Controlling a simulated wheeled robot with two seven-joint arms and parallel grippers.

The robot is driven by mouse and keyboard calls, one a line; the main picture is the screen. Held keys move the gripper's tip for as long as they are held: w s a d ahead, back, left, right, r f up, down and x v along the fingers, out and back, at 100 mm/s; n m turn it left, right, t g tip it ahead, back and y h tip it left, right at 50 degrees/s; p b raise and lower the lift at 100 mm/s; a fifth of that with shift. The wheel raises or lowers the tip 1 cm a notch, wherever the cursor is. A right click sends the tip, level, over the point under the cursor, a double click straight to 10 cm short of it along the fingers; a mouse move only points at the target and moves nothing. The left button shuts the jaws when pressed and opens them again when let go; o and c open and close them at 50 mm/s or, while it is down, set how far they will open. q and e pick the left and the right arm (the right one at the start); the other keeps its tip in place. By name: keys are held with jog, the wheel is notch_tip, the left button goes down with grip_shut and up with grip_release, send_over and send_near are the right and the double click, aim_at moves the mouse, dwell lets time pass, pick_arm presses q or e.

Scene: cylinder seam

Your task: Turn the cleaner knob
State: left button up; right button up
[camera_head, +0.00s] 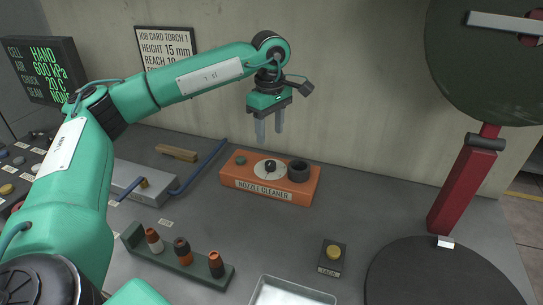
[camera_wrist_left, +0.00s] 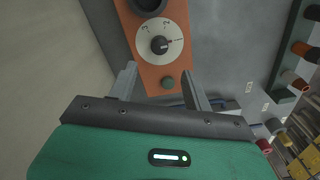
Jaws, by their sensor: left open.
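The orange nozzle cleaner (camera_head: 262,186) sits on the grey bench, with a black knob (camera_head: 270,165) on a pale round dial. My left gripper (camera_head: 269,138) is open and empty, pointing down above the cleaner. My right gripper does not show.
A green rack (camera_head: 205,272) with several nozzles stands in front of the cleaner. A grey box with a blue handle (camera_head: 200,168) lies to the left. A yellow button box (camera_head: 332,257) and a red post (camera_head: 465,185) are to the right. A metal tray (camera_head: 290,293) is at the front.

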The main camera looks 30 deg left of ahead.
aim_at(270, 163)
pick_arm(q)
notch_tip(270, 163, down, 10)
jog(key=shift+r+p, duration=0.25)
jog(key=shift+p, duration=0.2)
jog(key=shift+f, duration=0.1)
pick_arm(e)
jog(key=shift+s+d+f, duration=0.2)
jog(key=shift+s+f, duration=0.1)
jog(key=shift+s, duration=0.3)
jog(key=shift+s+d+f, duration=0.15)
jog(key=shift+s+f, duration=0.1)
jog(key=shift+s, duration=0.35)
pick_arm(q)
jog(key=shift+c, duration=0.4)
jog(key=c, duration=0.9)
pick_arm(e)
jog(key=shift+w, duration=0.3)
